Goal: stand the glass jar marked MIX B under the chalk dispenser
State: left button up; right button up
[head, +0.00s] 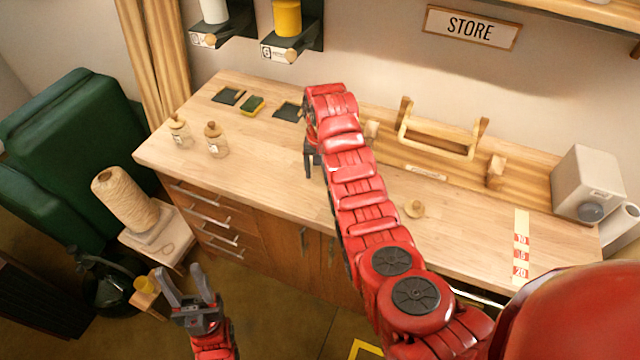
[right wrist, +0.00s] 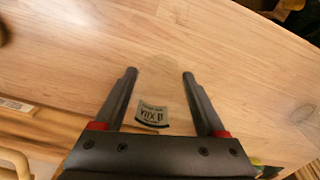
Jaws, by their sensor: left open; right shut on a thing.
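The glass jar marked MIX B (right wrist: 153,115) shows in the right wrist view, its label between my right gripper's fingers (right wrist: 160,75); its clear glass is hard to make out. My right gripper is shut on it. In the head view my right gripper (head: 312,160) is over the worktop, mostly behind my own arm, and the jar is hidden there. On the wall are a white dispenser (head: 214,10) and a yellow dispenser (head: 287,17); their labels are too small to read. My left gripper (head: 189,275) is open and empty, low in front of the counter.
Two stoppered jars (head: 181,131) (head: 216,140) stand at the worktop's left. Dark pads (head: 228,96) (head: 288,110) and a green-yellow sponge (head: 253,105) lie behind. A round wooden lid (head: 414,209) lies mid-counter. A wooden rack (head: 440,140) and grey box (head: 590,180) stand right.

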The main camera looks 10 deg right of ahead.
aim_at(320, 175)
jog(key=shift+w+d+b, duration=0.1)
jog(key=shift+w+b, duration=0.4)
jog(key=shift+w, duration=0.45)
jog(key=shift+f+p, duration=0.75)
jog(key=shift+f, duration=0.95)
jog(key=shift+f, duration=0.1)
jog(key=o, duration=1.6)
jog(key=shift+c, duration=0.2)
